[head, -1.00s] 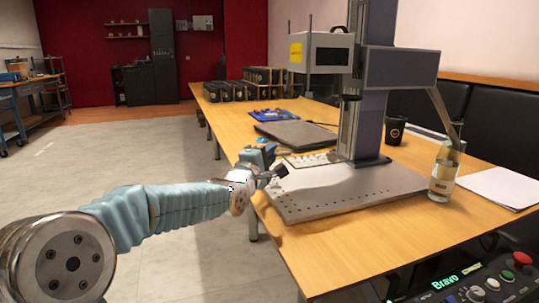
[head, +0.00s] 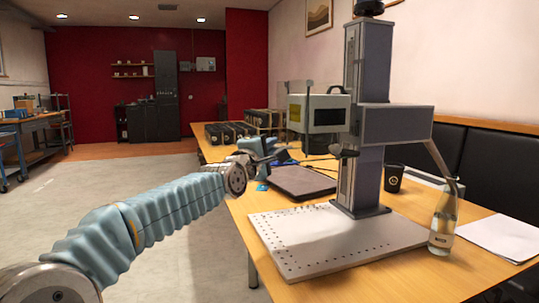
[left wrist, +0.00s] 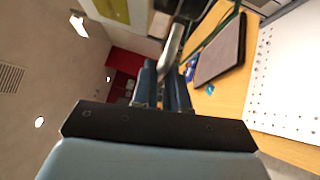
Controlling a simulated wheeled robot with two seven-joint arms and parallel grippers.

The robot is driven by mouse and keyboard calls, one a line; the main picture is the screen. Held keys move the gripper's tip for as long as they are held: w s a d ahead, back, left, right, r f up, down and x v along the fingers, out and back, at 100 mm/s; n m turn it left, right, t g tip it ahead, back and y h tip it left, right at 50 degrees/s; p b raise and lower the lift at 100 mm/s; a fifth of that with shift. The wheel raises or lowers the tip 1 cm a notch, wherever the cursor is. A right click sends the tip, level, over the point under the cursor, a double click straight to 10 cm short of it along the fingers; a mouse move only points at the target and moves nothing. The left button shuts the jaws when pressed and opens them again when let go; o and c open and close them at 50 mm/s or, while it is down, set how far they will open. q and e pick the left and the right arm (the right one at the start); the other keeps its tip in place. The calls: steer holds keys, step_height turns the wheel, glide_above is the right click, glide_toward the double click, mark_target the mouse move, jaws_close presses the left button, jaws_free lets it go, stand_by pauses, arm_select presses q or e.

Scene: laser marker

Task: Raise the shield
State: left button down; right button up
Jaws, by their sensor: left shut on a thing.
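The laser marker's head (head: 322,112) is a pale box on a grey column. A thin, mostly clear shield with a yellow label (head: 294,113) stands at its left side; its outline is faint. My left gripper (head: 274,158) is beside and a little below the laser head, above the table's left part. In the left wrist view the blue fingers (left wrist: 165,85) are close together at a shiny metal bar (left wrist: 172,45), which looks like part of the shield; the exact contact is hidden. My right gripper is not in view.
The perforated base plate (head: 330,245) is clear of large objects. A closed laptop (head: 302,182) lies behind it. A glass bottle (head: 444,215), a dark cup (head: 393,178) and paper (head: 497,238) are at the right. Several dark boxes (head: 228,132) stand at the back.

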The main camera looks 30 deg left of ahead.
arm_select(q)
steer(key=c, duration=1.2)
jaws_free()
steer(key=s+d+f+b, duration=0.1)
steer(key=s, duration=1.2)
steer(key=shift+s+d+f, duration=0.15)
steer(key=shift+s+f, duration=0.15)
steer(key=shift+f, duration=0.1)
